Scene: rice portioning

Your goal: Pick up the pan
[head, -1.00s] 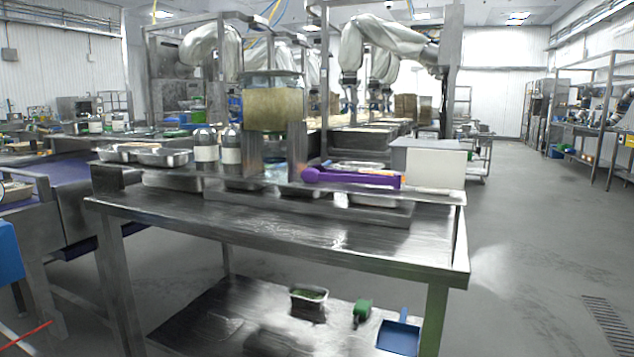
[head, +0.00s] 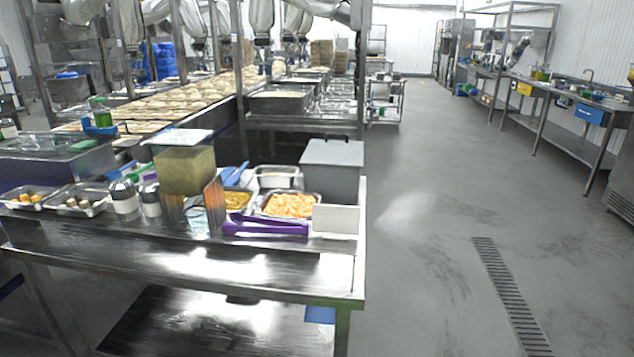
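Several metal pans stand on the steel table (head: 200,265). One pan (head: 262,216) holds orange food, and a pan (head: 222,203) of yellow-green food is to its left, partly hidden by a dispenser. An empty-looking pan (head: 278,182) sits behind them. Two shallow pans with small pieces in them, one at far left (head: 10,202) and one beside it (head: 58,208), are on the left. I cannot tell which pan is meant. Neither of my grippers is in view.
A purple utensil (head: 265,229) lies at the table's front right, beside a white block (head: 335,219) and a grey bin (head: 331,165). A clear dispenser (head: 185,170) and two shakers (head: 125,200) stand mid-table. The floor (head: 430,220) to the right is open.

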